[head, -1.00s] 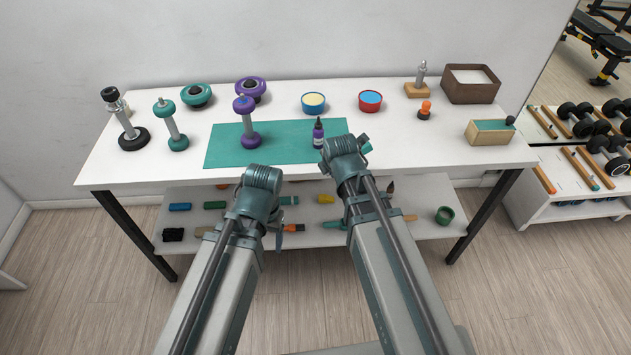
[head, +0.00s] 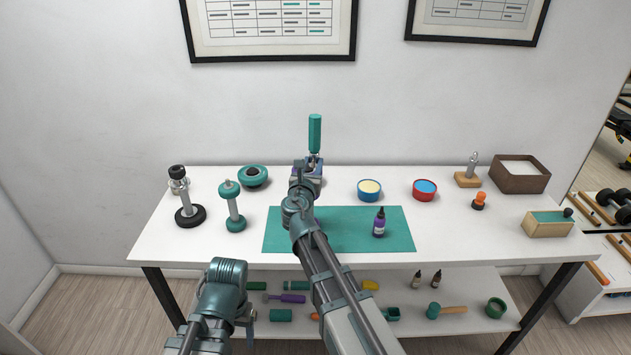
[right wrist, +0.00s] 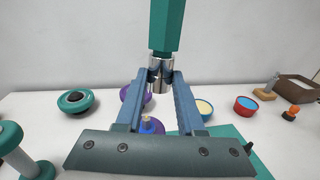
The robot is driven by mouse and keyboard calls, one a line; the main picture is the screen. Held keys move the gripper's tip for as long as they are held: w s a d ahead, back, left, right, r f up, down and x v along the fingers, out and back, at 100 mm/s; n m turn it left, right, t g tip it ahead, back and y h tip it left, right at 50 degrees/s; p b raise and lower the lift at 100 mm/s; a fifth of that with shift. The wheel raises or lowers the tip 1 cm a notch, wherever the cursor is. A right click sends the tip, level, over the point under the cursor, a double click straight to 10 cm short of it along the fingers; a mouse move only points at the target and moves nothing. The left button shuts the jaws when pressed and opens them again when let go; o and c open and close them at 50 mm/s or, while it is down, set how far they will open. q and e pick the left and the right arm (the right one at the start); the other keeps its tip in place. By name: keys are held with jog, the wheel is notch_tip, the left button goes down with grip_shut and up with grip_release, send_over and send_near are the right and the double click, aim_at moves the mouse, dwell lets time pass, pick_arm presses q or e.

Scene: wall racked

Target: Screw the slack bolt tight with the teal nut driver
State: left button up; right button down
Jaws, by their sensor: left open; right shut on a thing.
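The teal nut driver (head: 315,133) stands upright in my right gripper (head: 311,162), handle up, above the back of the table. In the right wrist view the gripper (right wrist: 160,78) is shut on the driver's metal shaft, below the teal handle (right wrist: 166,25). Beyond the jaws, low in that view, is a purple piece with a small grey-blue top (right wrist: 150,125); I cannot tell whether this is the slack bolt. My right arm hides most of the purple dumbbell in the head view. My left gripper (head: 248,318) is open and empty, low in front of the table.
The teal mat (head: 345,240) carries a purple bottle (head: 379,222). Two round tins (head: 369,190) and a brown box (head: 520,175) stand right. Tools lie on the lower shelf.

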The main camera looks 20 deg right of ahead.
pick_arm(q)
jog(key=shift+a, duration=0.45)
pick_arm(e)
jog(key=shift+w+a+r, duration=0.4)
jog(key=shift+w+a, duration=0.05)
jog(key=shift+a, duration=0.25)
jog(key=shift+f+n, duration=0.15)
jog(key=shift+n, duration=0.15)
pick_arm(q)
notch_tip(320, 180, down, 6)
jog(key=b, duration=0.5)
jog(key=shift+r+b, duration=0.25)
jog(key=shift+b, duration=0.05)
pick_arm(e)
notch_tip(320, 180, down, 5)
jog(key=shift+s+f, duration=0.1)
jog(key=shift+f, duration=0.05)
pick_arm(q)
jog(key=shift+f, duration=0.15)
pick_arm(e)
jog(key=shift+f, duration=0.2)
pick_arm(q)
jog(key=shift+f+b, duration=1.45)
jog(key=shift+b, duration=0.15)
pick_arm(e)
jog(key=shift+f, duration=1.45)
pick_arm(q)
jog(key=shift+f, duration=0.1)
